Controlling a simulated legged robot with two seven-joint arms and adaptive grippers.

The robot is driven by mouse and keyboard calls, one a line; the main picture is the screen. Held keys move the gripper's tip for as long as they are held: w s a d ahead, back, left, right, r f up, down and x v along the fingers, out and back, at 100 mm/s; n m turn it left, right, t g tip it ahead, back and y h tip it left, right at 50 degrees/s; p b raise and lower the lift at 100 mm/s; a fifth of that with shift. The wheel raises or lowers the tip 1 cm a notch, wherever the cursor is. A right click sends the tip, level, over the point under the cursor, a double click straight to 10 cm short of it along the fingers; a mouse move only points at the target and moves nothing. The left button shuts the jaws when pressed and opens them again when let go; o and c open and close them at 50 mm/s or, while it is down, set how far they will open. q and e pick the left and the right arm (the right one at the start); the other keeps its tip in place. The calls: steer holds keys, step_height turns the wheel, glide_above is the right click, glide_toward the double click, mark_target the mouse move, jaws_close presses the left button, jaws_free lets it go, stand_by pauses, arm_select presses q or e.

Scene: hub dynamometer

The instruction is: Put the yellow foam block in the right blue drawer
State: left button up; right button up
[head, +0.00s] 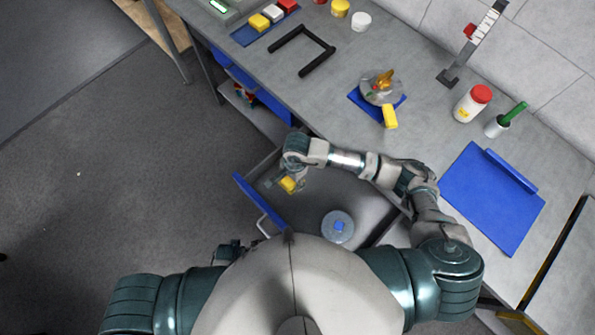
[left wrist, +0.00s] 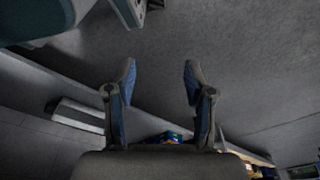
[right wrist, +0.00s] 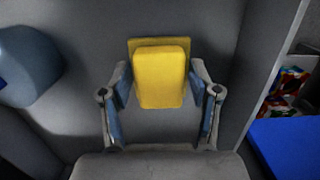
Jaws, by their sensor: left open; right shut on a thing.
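A yellow foam block (head: 288,185) is held in my right gripper (head: 281,181), over the far left part of the open right blue drawer (head: 262,205). In the right wrist view the block (right wrist: 160,78) sits between the two fingertips (right wrist: 160,88), with the drawer's grey inside behind it. I cannot tell whether it touches the drawer floor. My left gripper (left wrist: 160,85) is open and empty in the left wrist view, with grey floor beyond it.
Another blue drawer (head: 272,103) and a shelf with colourful items lie farther back. The bench holds another yellow block (head: 390,117) beside a plate (head: 380,88), a red-capped jar (head: 473,103) and a blue mat (head: 490,205).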

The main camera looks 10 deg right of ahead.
mark_target(291, 182)
step_height(291, 182, down, 3)
steer(key=shift+a, duration=0.1)
step_height(291, 182, down, 2)
steer(key=shift+f, duration=0.2)
steer(key=shift+d+f, duration=0.2)
steer(key=shift+f, duration=0.1)
steer(key=shift+b, duration=0.3)
steer(key=o, duration=0.7)
steer(key=shift+f, duration=0.1)
steer(key=shift+c, duration=0.2)
steer(key=o, duration=0.4)
arm_select(q)
steer(key=shift+w+r, duration=0.55)
steer(key=shift+r, duration=0.3)
arm_select(e)
steer(key=shift+o, duration=0.3)
steer(key=shift+a, duration=0.1)
